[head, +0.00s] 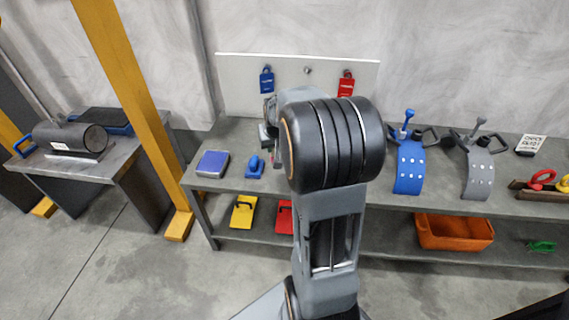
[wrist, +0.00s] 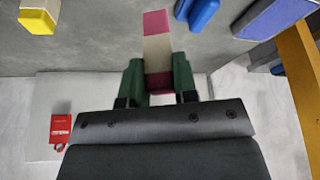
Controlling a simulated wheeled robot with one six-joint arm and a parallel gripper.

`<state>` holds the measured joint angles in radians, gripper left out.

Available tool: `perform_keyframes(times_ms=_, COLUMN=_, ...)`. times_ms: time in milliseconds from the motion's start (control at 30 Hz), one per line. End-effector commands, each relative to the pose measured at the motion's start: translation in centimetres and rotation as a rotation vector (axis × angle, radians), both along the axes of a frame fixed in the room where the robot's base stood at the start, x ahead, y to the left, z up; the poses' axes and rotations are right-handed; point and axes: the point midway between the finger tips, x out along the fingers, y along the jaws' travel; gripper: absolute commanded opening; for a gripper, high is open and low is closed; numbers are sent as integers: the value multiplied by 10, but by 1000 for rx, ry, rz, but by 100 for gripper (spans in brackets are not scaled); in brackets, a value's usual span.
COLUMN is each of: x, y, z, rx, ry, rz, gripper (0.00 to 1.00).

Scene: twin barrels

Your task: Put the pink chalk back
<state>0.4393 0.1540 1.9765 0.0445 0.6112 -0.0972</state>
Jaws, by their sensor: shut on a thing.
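My gripper (wrist: 158,68) is shut on the pink chalk (wrist: 156,24), seen in the wrist view. The chalk is a straight bar with deep pink at its far end, a beige middle and pink again between the green fingers. The bar sticks out past the fingertips over the grey bench top. From this view I cannot tell whether it touches the bench. In the head view my arm hides the chalk and most of the gripper.
A white board (head: 234,85) with blue (head: 267,80) and red tags (head: 346,84) stands behind the bench (head: 330,197). A blue box (head: 212,163) and a blue tool (head: 255,168) lie left of my arm. Blue (head: 409,168) and grey (head: 479,174) curved pieces stand right.

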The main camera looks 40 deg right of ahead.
Motion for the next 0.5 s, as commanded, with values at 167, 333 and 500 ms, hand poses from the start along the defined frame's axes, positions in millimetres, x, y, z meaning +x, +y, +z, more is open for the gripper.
perform_keyframes(times_ms=167, x=0, y=-21, z=-31, rx=2, ry=4, rz=-1, gripper=3)
perform_keyframes(times_ms=333, x=0, y=-31, z=-40, rx=0, ry=1, rz=1, gripper=3)
perform_keyframes(times_ms=500, x=1, y=-34, z=-45, rx=1, ry=1, rz=1, gripper=3)
